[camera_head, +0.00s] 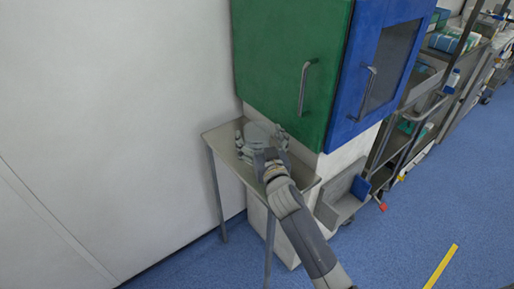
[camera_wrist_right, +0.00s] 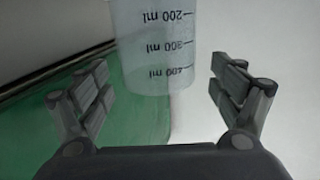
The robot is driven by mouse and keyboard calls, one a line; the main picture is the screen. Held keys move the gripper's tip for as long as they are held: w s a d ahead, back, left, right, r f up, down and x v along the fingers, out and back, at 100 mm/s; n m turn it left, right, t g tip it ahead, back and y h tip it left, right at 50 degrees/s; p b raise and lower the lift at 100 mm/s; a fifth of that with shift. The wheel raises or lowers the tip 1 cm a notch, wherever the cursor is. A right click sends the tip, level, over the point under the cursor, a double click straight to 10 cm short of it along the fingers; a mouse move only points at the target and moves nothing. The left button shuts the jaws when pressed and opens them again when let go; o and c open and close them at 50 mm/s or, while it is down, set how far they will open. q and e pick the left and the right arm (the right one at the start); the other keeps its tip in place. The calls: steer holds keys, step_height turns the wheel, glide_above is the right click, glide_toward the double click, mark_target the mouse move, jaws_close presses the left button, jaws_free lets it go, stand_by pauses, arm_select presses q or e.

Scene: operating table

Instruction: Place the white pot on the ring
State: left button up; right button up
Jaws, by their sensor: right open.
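A whitish translucent pot (camera_wrist_right: 150,40) with dark volume marks, which read upside down, shows in the right wrist view. It stands between the spread fingers of my right gripper (camera_wrist_right: 160,72), with a gap on both sides. In the head view my right gripper (camera_head: 261,137) is over the small metal table (camera_head: 222,133), open around a pale round shape (camera_head: 257,131) that looks like the same pot. The fingers and wrist partly hide it. I cannot make out a ring in either view. My left gripper is out of view.
A white wall (camera_head: 110,110) is at the left. A trolley (camera_head: 400,150) and shelves stand at the right. Blue floor (camera_head: 400,240) is open in front.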

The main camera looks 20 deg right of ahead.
mark_target(254, 124)
steer(key=w, duration=0.3)
steer(key=shift+d+f+b, duration=0.2)
steer(key=shift+b, duration=0.1)
steer(key=shift+w+r, duration=0.1)
steer(key=shift+w, duration=0.25)
steer(key=shift+s, duration=0.2)
steer(key=shift+c, duration=0.5)
steer(key=shift+s, duration=0.1)
steer(key=c, duration=1.4)
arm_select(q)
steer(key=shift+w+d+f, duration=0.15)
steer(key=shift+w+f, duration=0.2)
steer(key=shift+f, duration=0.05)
arm_select(e)
steer(key=shift+o, duration=0.2)
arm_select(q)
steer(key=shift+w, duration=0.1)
